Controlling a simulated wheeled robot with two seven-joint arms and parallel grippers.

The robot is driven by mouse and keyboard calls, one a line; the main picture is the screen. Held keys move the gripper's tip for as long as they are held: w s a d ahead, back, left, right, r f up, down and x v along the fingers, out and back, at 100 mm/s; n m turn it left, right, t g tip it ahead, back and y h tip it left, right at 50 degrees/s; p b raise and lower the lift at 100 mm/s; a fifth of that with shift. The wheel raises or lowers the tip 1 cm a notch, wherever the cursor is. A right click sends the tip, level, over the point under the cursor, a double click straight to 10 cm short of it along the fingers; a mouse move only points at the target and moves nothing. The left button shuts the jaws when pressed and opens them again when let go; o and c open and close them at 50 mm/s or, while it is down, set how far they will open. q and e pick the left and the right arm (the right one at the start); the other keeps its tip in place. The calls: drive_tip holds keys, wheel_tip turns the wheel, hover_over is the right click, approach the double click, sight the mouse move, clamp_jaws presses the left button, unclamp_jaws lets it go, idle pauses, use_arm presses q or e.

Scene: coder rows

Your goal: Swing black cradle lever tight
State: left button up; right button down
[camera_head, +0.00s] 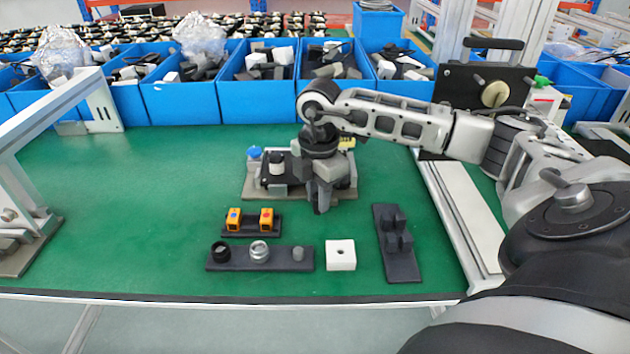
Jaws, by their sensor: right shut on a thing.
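The cradle fixture (250,188) stands on the green table at the middle. It has a grey base, black blocks, a pale round part (276,163) and a blue knob (254,153) at its left. My right gripper (321,205) points down at the fixture's right front. It is shut on what looks like the black cradle lever; fingers and wrist hide most of that lever, so its angle cannot be told. My left gripper is out of view.
In front lie a dark strip (230,261) with a black ring, a silver ring and a grey peg, a holder with two orange parts (266,218), a white block (340,255) and a black bracket (398,240). Blue bins (250,103) line the back.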

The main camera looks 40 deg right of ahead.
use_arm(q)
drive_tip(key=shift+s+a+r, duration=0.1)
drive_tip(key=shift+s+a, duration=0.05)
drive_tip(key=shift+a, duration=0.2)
use_arm(e)
drive_tip(key=shift+w+a+m, duration=0.15)
drive_tip(key=shift+w+m, duration=0.55)
drive_tip(key=shift+m, duration=0.4)
drive_tip(key=shift+r, duration=0.1)
drive_tip(key=c, duration=1.3)
unclamp_jaws()
drive_tip(key=shift+o, duration=0.2)
use_arm(q)
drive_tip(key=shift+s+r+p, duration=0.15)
drive_tip(key=shift+p, duration=0.5)
use_arm(e)
wheel_tip(320, 180, up, 16)
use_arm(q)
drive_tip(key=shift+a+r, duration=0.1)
